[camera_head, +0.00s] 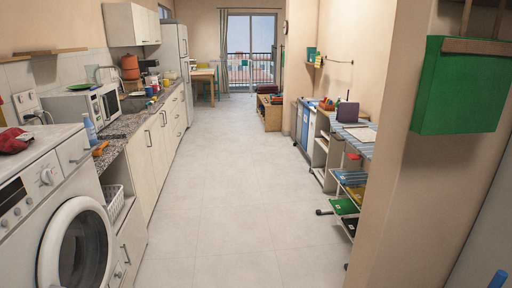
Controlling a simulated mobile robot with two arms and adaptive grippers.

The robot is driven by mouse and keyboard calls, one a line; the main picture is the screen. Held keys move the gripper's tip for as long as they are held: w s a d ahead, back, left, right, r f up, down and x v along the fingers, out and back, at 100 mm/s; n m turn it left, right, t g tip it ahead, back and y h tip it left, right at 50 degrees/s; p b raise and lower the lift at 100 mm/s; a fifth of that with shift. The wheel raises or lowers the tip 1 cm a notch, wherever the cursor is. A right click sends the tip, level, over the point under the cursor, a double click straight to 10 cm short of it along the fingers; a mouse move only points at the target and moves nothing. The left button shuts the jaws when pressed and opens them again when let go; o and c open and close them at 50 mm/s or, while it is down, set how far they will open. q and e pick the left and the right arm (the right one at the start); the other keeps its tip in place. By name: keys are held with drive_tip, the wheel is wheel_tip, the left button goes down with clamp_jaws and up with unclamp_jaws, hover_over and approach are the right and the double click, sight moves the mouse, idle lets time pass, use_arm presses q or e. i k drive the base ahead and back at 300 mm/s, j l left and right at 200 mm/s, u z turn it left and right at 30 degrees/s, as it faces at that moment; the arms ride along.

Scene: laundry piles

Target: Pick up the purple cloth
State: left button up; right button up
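I see no cloth that is clearly purple. A dark purplish upright object (347,111) stands on the worktop at the right; it is too small to tell whether it is cloth. A crumpled dark red item (14,140), perhaps cloth or a cap, lies on top of the white washing machine (40,205) at the left. Neither of my grippers can be made out in the head view.
The pale tiled floor (230,190) is clear down the middle to the far glass door (252,60). Kitchen cabinets (155,150) line the left. A wheeled shelf (345,205) with folded items and a wall corner (420,190) with a green box (458,85) narrow the right.

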sight(347, 111)
drive_tip(key=i+u, duration=0.1)
drive_tip(key=i, duration=2.4)
drive_tip(key=i+l+z, duration=0.1)
drive_tip(key=i+z, duration=0.4)
drive_tip(key=i, duration=0.3)
drive_tip(key=i+j+z, duration=0.2)
drive_tip(key=i+z, duration=0.3)
drive_tip(key=i, duration=0.3)
drive_tip(key=i+l, duration=0.25)
drive_tip(key=i, duration=0.25)
drive_tip(key=i+l, duration=0.2)
drive_tip(key=i, duration=0.25)
